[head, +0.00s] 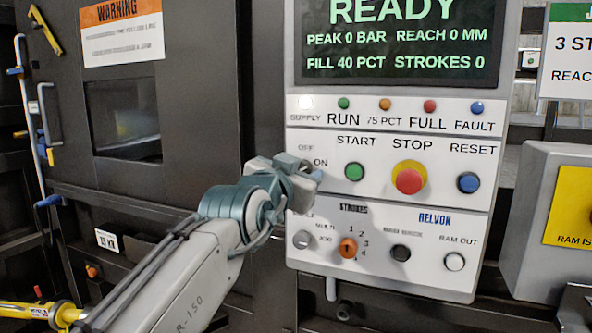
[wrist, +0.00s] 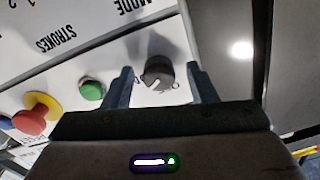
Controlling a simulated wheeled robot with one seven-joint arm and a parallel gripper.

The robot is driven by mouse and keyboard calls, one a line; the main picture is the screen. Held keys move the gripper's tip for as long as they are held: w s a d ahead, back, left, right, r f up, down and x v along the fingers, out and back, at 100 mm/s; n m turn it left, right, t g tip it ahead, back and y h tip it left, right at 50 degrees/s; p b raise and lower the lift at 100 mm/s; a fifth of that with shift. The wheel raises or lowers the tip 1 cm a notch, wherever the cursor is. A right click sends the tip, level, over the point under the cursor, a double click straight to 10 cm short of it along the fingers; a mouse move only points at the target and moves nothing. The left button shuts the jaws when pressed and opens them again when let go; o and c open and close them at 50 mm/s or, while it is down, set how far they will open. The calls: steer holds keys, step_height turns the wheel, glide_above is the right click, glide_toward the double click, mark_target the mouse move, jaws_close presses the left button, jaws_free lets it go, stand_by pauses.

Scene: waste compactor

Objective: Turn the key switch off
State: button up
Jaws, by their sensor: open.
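The key switch (wrist: 157,73) is a round grey knob with a pale pointer mark, seen in the wrist view between my gripper's two fingers. In the head view it is hidden behind my gripper (head: 303,172), beside the OFF and ON labels on the white panel (head: 322,268). My gripper also shows in the wrist view (wrist: 160,80); it is open, with one finger on each side of the knob. I cannot tell whether either finger touches it. The ON label shows at the gripper's upper edge in the head view.
Right of the gripper are the green START button (head: 354,171), red STOP button (head: 408,181) and blue RESET button (head: 468,182). Below are an orange strokes knob (head: 347,248) and a grey mode knob (head: 302,240). The display (head: 400,40) reads READY.

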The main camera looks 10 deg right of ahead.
steer(key=shift+d, duration=0.1)
steer(key=shift+c, duration=0.3)
steer(key=c, duration=0.9)
steer(key=shift+f+n+b, duration=0.15)
steer(key=shift+n+b, duration=0.25)
steer(key=shift+b, duration=0.1)
steer(key=shift+n+b, duration=3.55)
steer(key=shift+n, duration=1.95)
steer(key=shift+g, duration=0.3)
